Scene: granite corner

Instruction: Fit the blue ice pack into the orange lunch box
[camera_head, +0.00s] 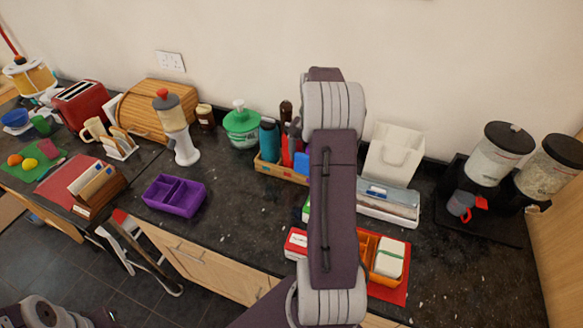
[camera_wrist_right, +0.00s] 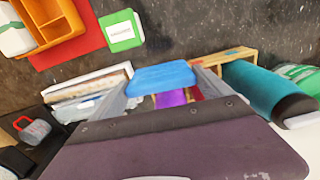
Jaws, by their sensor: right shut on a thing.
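The blue ice pack (camera_wrist_right: 160,76) is between the fingers of my right gripper (camera_wrist_right: 163,86) in the right wrist view. The gripper is shut on it and holds it off the counter. In the head view a blue patch (camera_head: 301,163) shows left of my right arm, which hides the gripper. The orange lunch box (camera_wrist_right: 66,26) is at the top left of the wrist view, apart from the pack. It has dividers and bare compartments, with a white container in one part. In the head view the lunch box (camera_head: 371,277) is partly hidden by my arm. My left gripper is out of view.
A red mat (camera_head: 398,293) lies under the lunch box. A green labelled box (camera_wrist_right: 122,31) is beside it. A wooden crate of bottles (camera_head: 268,169) and a white-grey tray (camera_head: 388,207) stand behind. A purple divided box (camera_head: 174,207) is left; the counter between is clear.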

